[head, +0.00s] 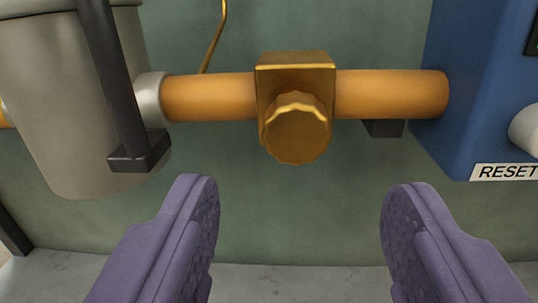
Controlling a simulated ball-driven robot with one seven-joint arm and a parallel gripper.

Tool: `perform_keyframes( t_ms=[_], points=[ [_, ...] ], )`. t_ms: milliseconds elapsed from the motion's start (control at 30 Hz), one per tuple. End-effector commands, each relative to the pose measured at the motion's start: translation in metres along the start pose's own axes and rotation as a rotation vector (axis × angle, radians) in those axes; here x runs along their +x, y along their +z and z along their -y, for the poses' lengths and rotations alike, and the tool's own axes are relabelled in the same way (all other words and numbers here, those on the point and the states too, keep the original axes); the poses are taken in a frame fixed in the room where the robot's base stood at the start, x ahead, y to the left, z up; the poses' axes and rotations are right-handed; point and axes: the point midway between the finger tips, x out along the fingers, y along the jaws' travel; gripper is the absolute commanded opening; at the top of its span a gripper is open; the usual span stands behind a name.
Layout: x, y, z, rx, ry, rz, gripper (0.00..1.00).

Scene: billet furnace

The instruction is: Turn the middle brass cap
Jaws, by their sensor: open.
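One brass cap (297,130) with a fluted rim is in the head view, a little above the middle. It sits on the front of a square brass block (295,61) on a horizontal orange pipe (390,94). No other cap is in view, so I cannot tell its place in a row. My gripper (300,200) shows as two purple fingers, spread wide and empty. The fingertips are below the cap in the picture, one to each side, apart from it.
A grey cylinder (60,100) with a dark bracket (140,155) stands at the left. A blue box (470,90) with a RESET label (505,172) and a pale knob (527,128) is at the right.

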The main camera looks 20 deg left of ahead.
Motion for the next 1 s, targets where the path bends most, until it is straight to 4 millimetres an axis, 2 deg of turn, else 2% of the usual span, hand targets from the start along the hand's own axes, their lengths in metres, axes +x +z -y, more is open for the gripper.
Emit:
perform_keyframes(
  t_ms=[100, 300, 633, 867, 900, 1000],
  points=[
    [0.023, 0.002, 0.001, 0.000, -0.001, -0.001, 0.61],
    [0.049, 0.001, 0.000, -0.001, 0.000, 0.000, 0.61],
    [0.055, 0.000, 0.000, -0.001, 0.001, 0.001, 0.61],
    [0.055, 0.000, 0.000, -0.002, 0.001, 0.001, 0.08],
    [0.055, 0.000, 0.000, -0.002, 0.001, 0.001, 0.05],
    [0.055, 0.000, 0.000, 0.001, 0.001, 0.001, 0.05]
  ],
)
